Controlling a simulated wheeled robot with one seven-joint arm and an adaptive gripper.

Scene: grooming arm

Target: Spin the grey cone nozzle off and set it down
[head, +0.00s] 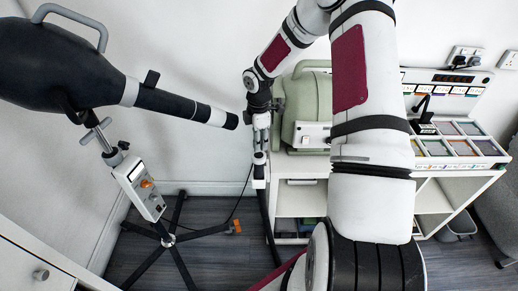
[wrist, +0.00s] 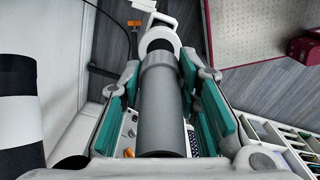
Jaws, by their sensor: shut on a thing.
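The grey cone nozzle (wrist: 162,110) lies lengthwise between the teal pads of my gripper (wrist: 160,78) in the wrist view. My gripper is shut on it. Beyond its far end is a white part with a dark ring (wrist: 158,36). I cannot tell whether the nozzle touches that part. In the head view my gripper (head: 261,120) points down, just right of the black dryer's (head: 60,65) tip. The nozzle is small and hard to make out there. A white part (head: 259,172) shows below my gripper.
The dryer's striped barrel (head: 180,105) is close to the left of my gripper. Its wheeled stand (head: 168,240) is on the dark floor. A pale green case (head: 310,100) and a white shelf unit (head: 305,195) stand behind. Coloured trays (head: 455,140) are at the right.

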